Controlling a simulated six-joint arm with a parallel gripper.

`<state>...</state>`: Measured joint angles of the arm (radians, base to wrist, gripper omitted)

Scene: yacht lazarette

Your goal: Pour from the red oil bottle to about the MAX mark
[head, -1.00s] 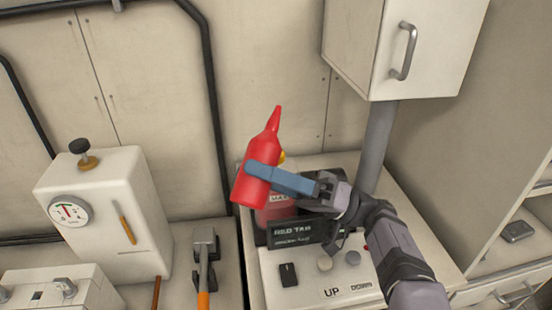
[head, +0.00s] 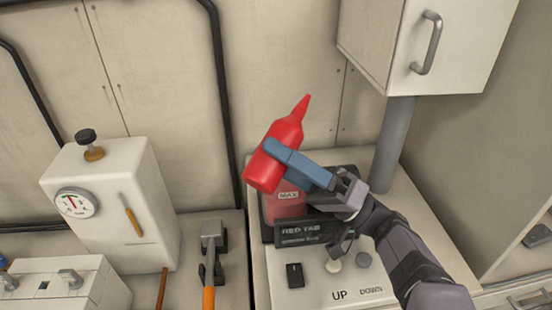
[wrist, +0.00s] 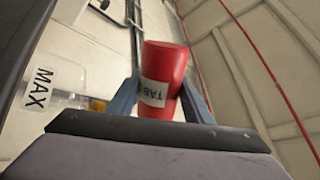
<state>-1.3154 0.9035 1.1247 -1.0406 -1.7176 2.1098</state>
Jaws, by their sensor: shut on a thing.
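The red oil bottle (head: 281,146) is held in my gripper (head: 285,160), its pointed nozzle up and leaning right. In the wrist view the bottle (wrist: 164,75) shows its base end and a white label, between the blue fingers of my gripper (wrist: 160,95). The reservoir (head: 288,205) stands below and behind the bottle, with reddish contents and a MAX label. That MAX label (wrist: 40,87) also shows at the left of the wrist view. The bottle hides the reservoir's top in the head view, so its opening and exact level cannot be told.
A dark RED TAB sign (head: 305,231) stands in front of the reservoir, above a panel with UP and DOWN controls (head: 345,280). A wall cabinet (head: 395,50) and grey post (head: 391,145) are at the right. A hammer (head: 211,260) and white gauge tank (head: 115,205) are at left.

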